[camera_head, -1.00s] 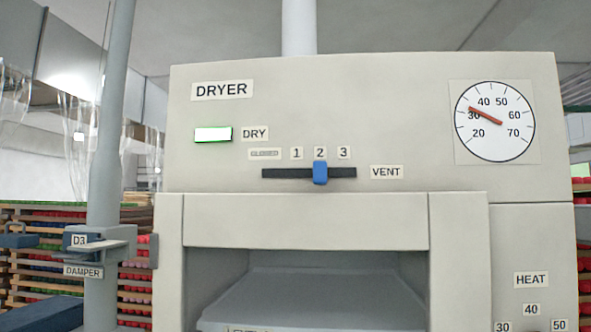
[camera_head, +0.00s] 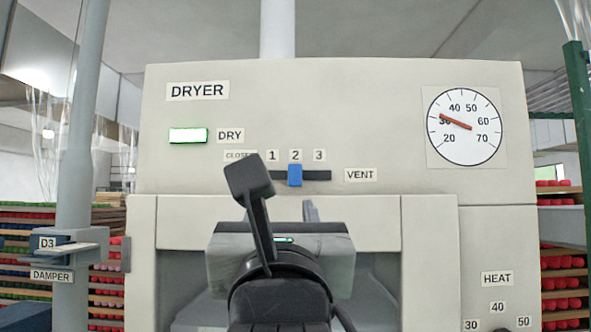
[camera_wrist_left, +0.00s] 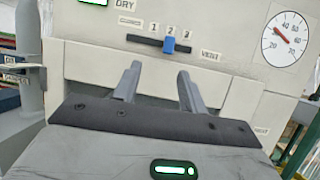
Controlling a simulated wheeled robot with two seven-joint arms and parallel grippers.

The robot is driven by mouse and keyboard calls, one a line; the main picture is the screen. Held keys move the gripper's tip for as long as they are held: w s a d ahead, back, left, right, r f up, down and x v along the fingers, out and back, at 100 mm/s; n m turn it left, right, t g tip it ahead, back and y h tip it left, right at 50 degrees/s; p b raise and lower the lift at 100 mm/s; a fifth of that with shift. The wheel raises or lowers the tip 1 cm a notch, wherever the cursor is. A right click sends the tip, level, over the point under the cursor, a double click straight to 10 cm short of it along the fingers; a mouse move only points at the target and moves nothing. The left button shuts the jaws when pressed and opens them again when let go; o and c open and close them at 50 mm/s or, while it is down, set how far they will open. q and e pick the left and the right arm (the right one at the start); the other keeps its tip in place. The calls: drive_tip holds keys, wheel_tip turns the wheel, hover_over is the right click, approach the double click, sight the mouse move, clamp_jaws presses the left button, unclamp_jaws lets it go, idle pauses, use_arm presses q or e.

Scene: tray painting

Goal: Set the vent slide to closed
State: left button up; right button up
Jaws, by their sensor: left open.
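The blue vent slide (camera_head: 295,175) sits at mark 2 on its dark horizontal track (camera_head: 318,175) on the dryer front. The CLOSED label (camera_head: 239,156) is at the track's left end, partly covered by my gripper in the head view. The slide also shows in the left wrist view (camera_wrist_left: 169,45), above and beyond the fingers. My left gripper (camera_head: 280,190) is in front of the dryer, below the track. In the left wrist view (camera_wrist_left: 157,78) its two fingers are apart with nothing between them. It appears apart from the slide. My right gripper is not in view.
The dryer (camera_head: 380,110) has a lit DRY lamp (camera_head: 188,135), a round dial (camera_head: 465,127) and an open bay behind my left gripper. A grey post with the D3 damper (camera_head: 60,245) stands at left. Racks of red items (camera_head: 563,295) are at right.

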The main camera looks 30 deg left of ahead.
sight(294, 172)
use_arm(q)
drive_tip(key=shift+m+t+h, duration=0.4)
drive_tip(key=shift+h, duration=0.3)
drive_tip(key=p+x, duration=0.1)
drive_tip(key=x, duration=0.3)
drive_tip(key=p+x, duration=0.1)
drive_tip(key=x, duration=0.4)
drive_tip(key=d+r+p+x, duration=0.1)
drive_tip(key=x, duration=0.4)
drive_tip(key=shift+w, duration=0.15)
drive_tip(key=shift+w+a+r, duration=0.2)
drive_tip(key=shift+w+a, duration=0.2)
drive_tip(key=shift+w, duration=0.15)
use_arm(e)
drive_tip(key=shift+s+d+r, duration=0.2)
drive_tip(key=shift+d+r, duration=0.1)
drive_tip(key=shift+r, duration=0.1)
